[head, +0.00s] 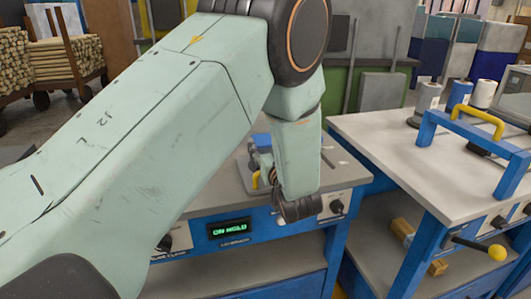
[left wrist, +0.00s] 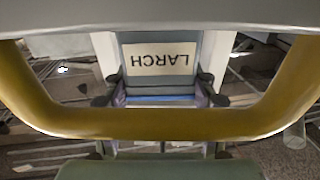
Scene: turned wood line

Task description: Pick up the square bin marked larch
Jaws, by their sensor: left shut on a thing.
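The square bin marked larch shows in the left wrist view by its pale LARCH label (left wrist: 158,58), upside down in the picture. My left gripper (left wrist: 160,98) is shut on the bin, with its dark-jointed fingers on either side below the label. A yellow curved bar (left wrist: 160,124) crosses close to the camera; I cannot tell what it belongs to. In the head view my left arm hides most of the gripper and the bin over the blue-fronted bench. My right gripper is not in view.
The blue bench's front has a green "ON HOLD" display (head: 229,229) and knobs. A second grey-topped bench (head: 405,145) stands to the right with a blue frame (head: 480,147), yellow handle and several rolls. A cart of turned wood (head: 50,65) stands at the back left.

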